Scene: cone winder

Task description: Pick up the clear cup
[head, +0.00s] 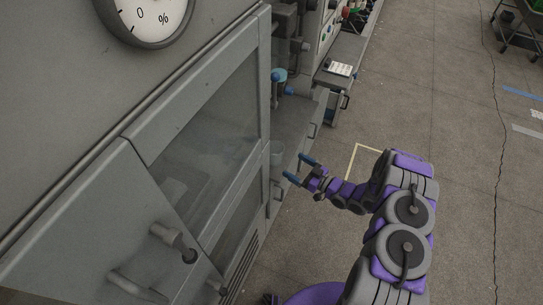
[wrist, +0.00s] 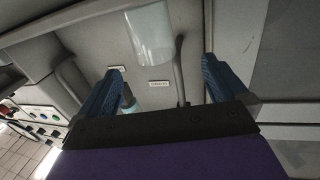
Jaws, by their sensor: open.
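In the wrist view the clear cup (wrist: 150,36) appears at the top centre, translucent and pale, partly cut off by the frame edge. My gripper also shows there, its blue fingers (wrist: 162,66) spread wide with nothing held between them. The cup lies ahead of the fingertips, between their lines, apart from both.
A grey cabinet with glazed doors (head: 205,110) rises on the left. A blue-topped fixture (head: 279,75) stands farther along the ledge. A curved grey handle (wrist: 181,72) shows close to the cup's right side. Open floor (head: 440,110) lies to the right.

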